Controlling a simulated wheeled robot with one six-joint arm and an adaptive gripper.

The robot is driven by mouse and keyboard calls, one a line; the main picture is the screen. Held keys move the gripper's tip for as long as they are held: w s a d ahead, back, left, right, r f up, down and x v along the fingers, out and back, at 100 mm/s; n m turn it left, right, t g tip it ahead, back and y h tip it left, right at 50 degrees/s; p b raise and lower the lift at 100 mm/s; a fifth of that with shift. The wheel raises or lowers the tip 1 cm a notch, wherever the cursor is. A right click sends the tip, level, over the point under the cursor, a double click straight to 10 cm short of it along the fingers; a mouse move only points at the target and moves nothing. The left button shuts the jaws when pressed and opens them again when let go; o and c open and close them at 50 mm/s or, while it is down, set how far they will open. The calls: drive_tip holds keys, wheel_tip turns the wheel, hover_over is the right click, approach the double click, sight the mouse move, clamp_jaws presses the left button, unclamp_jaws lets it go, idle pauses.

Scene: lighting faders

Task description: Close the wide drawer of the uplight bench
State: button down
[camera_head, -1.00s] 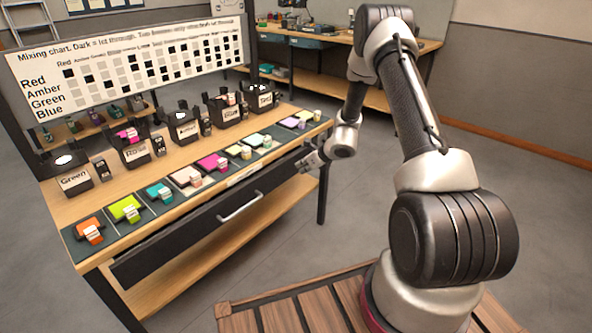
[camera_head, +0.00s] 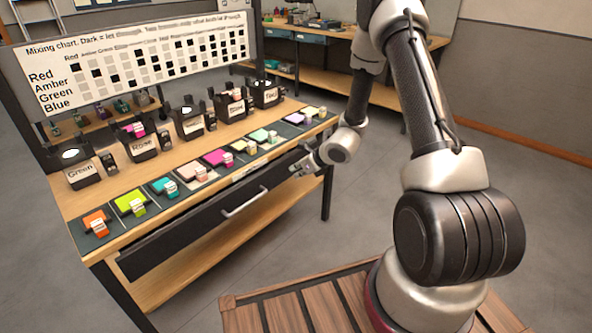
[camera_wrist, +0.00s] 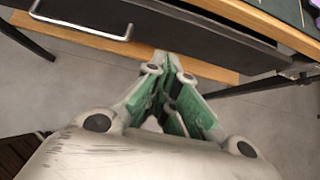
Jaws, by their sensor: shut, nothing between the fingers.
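The uplight bench (camera_head: 180,148) has a wide dark drawer (camera_head: 190,232) under its front edge. The drawer's front stands out a little from the bench, and a pale bar handle (camera_head: 244,202) is at its middle. My gripper (camera_head: 303,170) is shut and empty by the right end of the drawer front, away from the handle. In the wrist view my fingertips (camera_wrist: 168,62) point at the dark drawer front (camera_wrist: 205,38), with the handle (camera_wrist: 82,24) to the upper left. I cannot tell whether the fingertips touch the front.
Coloured swatches (camera_head: 131,203) and labelled lamp boxes (camera_head: 83,168) stand on the bench top, below a mixing chart (camera_head: 130,62). A slatted wooden platform (camera_head: 290,305) is under my arm. A second bench (camera_head: 330,72) stands behind. Floor to the right is clear.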

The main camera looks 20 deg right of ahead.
drive_tip(key=shift+w+a+f, duration=0.8)
drive_tip(key=shift+w+f, duration=0.1)
drive_tip(key=shift+w, duration=0.45)
drive_tip(key=shift+w+a+f, duration=0.75)
drive_tip(key=shift+w+f, duration=0.1)
drive_tip(key=shift+w, duration=0.5)
drive_tip(key=shift+w+a+f, duration=0.8)
drive_tip(key=shift+w+f, duration=0.1)
drive_tip(key=shift+w, duration=0.45)
